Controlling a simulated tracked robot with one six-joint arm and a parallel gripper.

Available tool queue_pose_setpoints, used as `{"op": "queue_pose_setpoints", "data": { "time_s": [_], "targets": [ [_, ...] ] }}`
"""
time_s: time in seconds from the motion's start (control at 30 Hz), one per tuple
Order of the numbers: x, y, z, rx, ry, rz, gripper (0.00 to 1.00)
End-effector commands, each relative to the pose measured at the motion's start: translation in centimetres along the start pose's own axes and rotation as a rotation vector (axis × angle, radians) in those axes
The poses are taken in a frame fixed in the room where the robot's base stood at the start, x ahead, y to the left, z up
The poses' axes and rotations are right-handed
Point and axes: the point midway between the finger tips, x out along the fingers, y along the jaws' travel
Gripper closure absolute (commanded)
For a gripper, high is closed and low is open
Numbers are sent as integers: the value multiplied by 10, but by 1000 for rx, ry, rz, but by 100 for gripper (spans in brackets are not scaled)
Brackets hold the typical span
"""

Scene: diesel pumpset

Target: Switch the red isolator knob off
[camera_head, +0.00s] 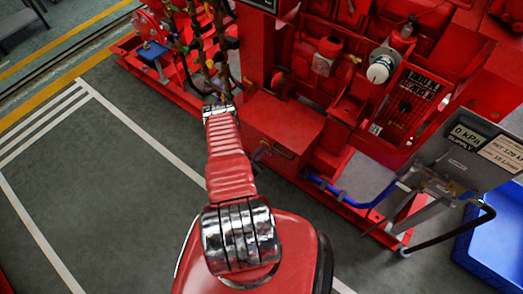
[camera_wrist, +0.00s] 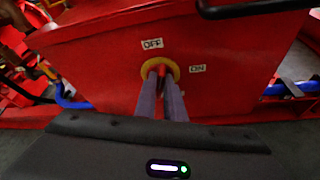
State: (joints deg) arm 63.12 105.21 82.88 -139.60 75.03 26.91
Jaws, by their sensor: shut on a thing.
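The red isolator knob (camera_wrist: 162,71) sits on a round yellow plate (camera_wrist: 175,68) on a red panel in the wrist view. An OFF label (camera_wrist: 152,44) is just above the plate and an ON label (camera_wrist: 197,69) is to its right. My gripper (camera_wrist: 161,76) reaches up to the knob, its two grey fingers close on either side of it. It is shut on the knob. The fingers hide much of the knob, so I cannot tell its exact pointing. In the head view I cannot make out the knob.
The red pumpset (camera_head: 330,70) fills the back and right of the head view. A grey panel with a 0 kPa label (camera_head: 467,133) and a blue tray (camera_head: 490,245) stand at the right. A black bar (camera_wrist: 255,8) crosses the wrist view's top right. Green floor at left is clear.

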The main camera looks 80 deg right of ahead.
Motion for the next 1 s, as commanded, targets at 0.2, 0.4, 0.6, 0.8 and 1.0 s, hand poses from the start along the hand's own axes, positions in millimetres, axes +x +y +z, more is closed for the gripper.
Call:
{"op": "queue_pose_setpoints", "data": {
  "time_s": [0.2,0.4,0.6,0.8,1.0],
  "targets": [
    [-1,-2,0,-68,0,-34,100],
    [-1,-1,-1,-179,0,-81,100],
    [-1,-1,-1,-268,1,-119,100],
    [-1,-2,-1,-290,2,-130,100],
    [-1,-2,-1,-289,3,-131,90]
  ]
}}
